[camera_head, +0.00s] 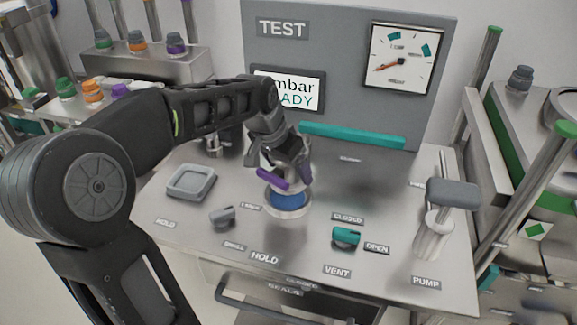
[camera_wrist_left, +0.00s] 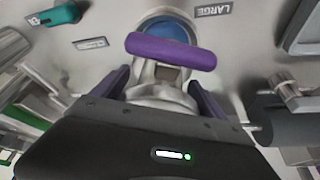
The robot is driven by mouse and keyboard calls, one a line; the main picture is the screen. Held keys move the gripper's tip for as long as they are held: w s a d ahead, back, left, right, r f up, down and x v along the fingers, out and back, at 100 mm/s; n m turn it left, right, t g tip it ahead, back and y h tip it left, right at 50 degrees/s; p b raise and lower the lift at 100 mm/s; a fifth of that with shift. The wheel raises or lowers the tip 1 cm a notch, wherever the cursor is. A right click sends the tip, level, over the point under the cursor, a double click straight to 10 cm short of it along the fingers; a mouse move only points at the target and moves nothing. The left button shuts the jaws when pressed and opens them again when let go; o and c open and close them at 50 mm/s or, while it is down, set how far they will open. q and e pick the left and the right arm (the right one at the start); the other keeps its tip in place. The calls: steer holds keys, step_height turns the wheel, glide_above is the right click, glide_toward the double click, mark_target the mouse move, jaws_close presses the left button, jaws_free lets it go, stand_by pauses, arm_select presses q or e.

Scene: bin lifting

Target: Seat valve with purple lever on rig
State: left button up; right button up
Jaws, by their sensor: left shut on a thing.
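The valve with the purple lever (camera_head: 272,179) is in my left gripper (camera_head: 287,160), over the bench. In the left wrist view its purple lever (camera_wrist_left: 170,52) lies across the valve's metal body (camera_wrist_left: 163,92), between the two gripper fingers (camera_wrist_left: 162,98). The rig's round seat with a blue centre (camera_head: 289,199) is just below the valve; it also shows in the left wrist view (camera_wrist_left: 171,28), beyond the lever. I cannot tell whether the valve touches the seat. My right gripper is not in view.
A grey panel with a gauge (camera_head: 401,60) and a display (camera_head: 298,92) stands behind. A teal-handled vent valve (camera_head: 346,237), a grey hold knob (camera_head: 222,215), a grey square tray (camera_head: 191,182) and a pump (camera_head: 433,235) surround the seat. More valves stand on the left rack (camera_head: 92,91).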

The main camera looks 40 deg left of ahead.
arm_select(q)
steer(key=shift+s+f, duration=0.15)
steer(key=shift+f, duration=0.05)
stand_by(0.3)
steer(key=shift+f+b, duration=1.9)
steer(key=shift+f, duration=0.15)
stand_by(1.1)
stand_by(0.4)
steer(key=o, duration=1.8)
steer(key=shift+o, duration=0.8)
steer(key=shift+s+f, duration=0.1)
steer(key=shift+f, duration=0.05)
steer(key=shift+r+p, duration=3.4)
steer(key=shift+r, duration=1.2)
